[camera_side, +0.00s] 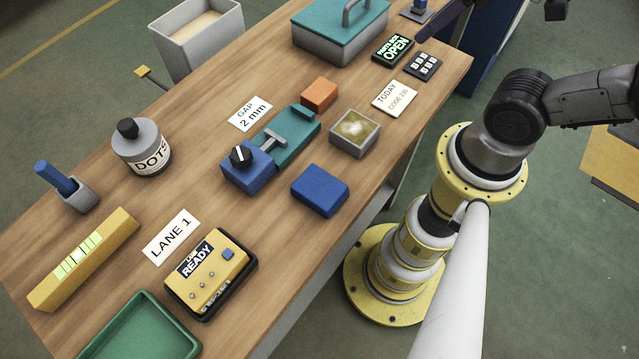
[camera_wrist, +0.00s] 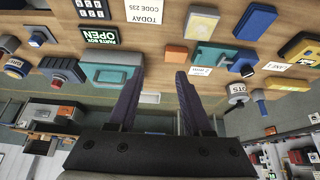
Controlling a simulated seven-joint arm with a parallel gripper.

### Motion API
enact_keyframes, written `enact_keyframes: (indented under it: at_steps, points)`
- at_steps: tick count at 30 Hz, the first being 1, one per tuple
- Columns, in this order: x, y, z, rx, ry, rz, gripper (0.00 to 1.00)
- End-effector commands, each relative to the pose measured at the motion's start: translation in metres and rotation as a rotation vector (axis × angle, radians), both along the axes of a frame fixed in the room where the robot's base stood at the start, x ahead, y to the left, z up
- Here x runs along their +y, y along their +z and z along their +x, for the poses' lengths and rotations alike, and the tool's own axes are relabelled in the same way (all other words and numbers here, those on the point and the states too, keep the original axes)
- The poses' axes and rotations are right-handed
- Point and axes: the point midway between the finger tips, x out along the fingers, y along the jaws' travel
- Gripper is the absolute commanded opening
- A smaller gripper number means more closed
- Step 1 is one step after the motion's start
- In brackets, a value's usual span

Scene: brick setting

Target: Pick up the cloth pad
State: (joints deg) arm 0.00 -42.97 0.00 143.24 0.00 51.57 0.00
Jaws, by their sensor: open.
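No piece is clearly recognisable as cloth. A blue flat block with rounded edges (camera_side: 320,190) lies on the wooden table near its right edge and also shows at the top of the wrist view (camera_wrist: 255,22). A smaller orange block (camera_side: 319,95) lies by the teal gauge and also shows in the wrist view (camera_wrist: 178,55). I cannot tell which, if either, is the cloth pad. My gripper (camera_wrist: 158,74) is open and empty in the wrist view, its fingers apart and clear of both blocks. In the side view it is partly cut off at the top right.
A teal and blue gauge (camera_side: 290,135) sits mid-table, with a grey open box (camera_side: 354,146) to its right. A teal-lidded box (camera_side: 338,32) stands at the back. A bottle (camera_side: 141,147), yellow device (camera_side: 211,272) and green tray (camera_side: 145,330) are further left.

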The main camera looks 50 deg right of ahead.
Motion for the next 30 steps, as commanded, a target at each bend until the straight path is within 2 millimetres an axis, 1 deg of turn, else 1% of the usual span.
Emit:
enact_keyframes:
  at_steps: [8, 9, 11, 15, 17, 25, 28, 30]
  points:
    - [0.0000, 0.0000, 0.0000, 0.000, 0.000, 0.000, 0.50]
    - [0.0000, 0.0000, 0.0000, 0.000, 0.000, 0.000, 0.54]
    - [0.0000, 0.0000, 0.0000, 0.000, 0.000, 0.000, 0.64]
    - [0.0000, 0.0000, 0.0000, 0.000, 0.000, 0.000, 0.90]
    - [0.0000, 0.0000, 0.0000, 0.000, 0.000, 0.000, 1.00]
    - [0.0000, 0.0001, 0.0000, 0.000, -0.010, 0.005, 1.00]
    - [0.0000, -0.0001, -0.0005, 0.003, -0.056, 0.030, 1.00]
    - [0.0000, 0.0038, 0.0009, -0.003, -0.110, 0.059, 1.00]
